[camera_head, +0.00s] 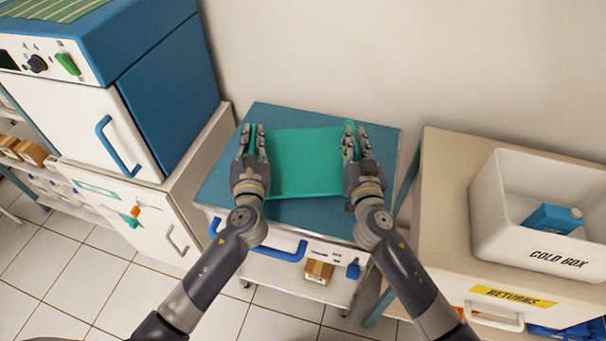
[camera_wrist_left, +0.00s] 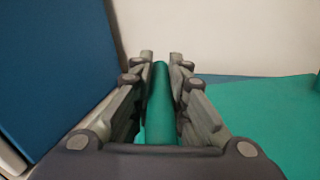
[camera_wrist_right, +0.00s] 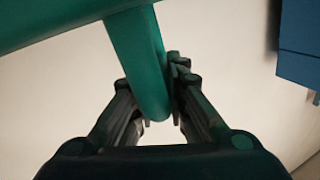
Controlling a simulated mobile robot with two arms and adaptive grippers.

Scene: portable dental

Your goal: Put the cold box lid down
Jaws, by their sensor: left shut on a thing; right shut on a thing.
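The cold box lid is a flat green panel (camera_head: 305,162) over the blue top of a small cart (camera_head: 275,112) in the head view. My left gripper (camera_head: 252,132) is shut on a green bar (camera_wrist_left: 160,105) at the lid's left side. My right gripper (camera_head: 354,130) is shut on another green bar (camera_wrist_right: 140,65) at its right side. The head view does not show clearly whether the lid touches the cart top. The open white cold box (camera_head: 490,215), labelled COLD BOX, stands on the counter at the right.
A blue carton (camera_head: 552,219) lies inside the cold box. The beige counter (camera_head: 445,180) has a RETURNS label on its front. A blue and white cabinet unit (camera_head: 165,90) stands close on the left. A wall is behind the cart.

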